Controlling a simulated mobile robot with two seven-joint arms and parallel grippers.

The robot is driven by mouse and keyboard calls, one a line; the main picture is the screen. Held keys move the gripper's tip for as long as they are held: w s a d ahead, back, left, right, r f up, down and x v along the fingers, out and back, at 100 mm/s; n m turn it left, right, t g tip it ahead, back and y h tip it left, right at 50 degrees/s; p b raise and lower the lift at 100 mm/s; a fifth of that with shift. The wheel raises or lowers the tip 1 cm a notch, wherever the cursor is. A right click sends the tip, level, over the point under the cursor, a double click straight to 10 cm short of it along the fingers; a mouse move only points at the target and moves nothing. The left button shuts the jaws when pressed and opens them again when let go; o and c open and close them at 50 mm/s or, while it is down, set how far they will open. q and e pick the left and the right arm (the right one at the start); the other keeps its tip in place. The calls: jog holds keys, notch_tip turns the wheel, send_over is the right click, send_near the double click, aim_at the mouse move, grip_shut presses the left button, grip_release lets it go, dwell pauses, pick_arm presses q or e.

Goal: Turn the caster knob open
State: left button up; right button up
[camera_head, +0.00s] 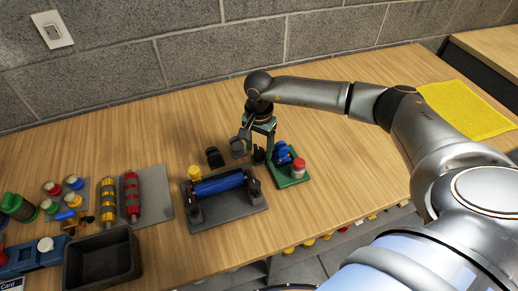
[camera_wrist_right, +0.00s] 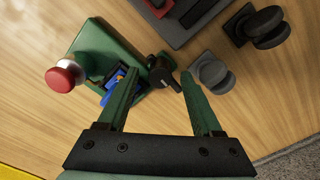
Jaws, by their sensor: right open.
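A black knob (camera_wrist_right: 162,76) at the edge of the green base (camera_wrist_right: 92,45) shows in the right wrist view. It also shows in the head view (camera_head: 259,156). My right gripper (camera_head: 258,144) is open above it, with the knob between its two green fingers in the right wrist view (camera_wrist_right: 160,82). I cannot tell whether a finger touches it. A grey caster-like piece (camera_wrist_right: 211,72) lies just beyond the right fingertip. A similar black piece (camera_wrist_right: 266,27) stands farther off. Which one the task calls the caster knob is not clear. My left gripper is out of view.
The green base carries a blue part (camera_head: 282,152) and a red-topped post (camera_head: 298,166). A dark fixture with a blue roller (camera_head: 218,184) is to its left. A dark bin (camera_head: 102,258) is at front left. Table behind the base is clear.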

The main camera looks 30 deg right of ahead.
jog(key=shift+f, duration=0.9)
jog(key=shift+c, duration=0.2)
grip_shut()
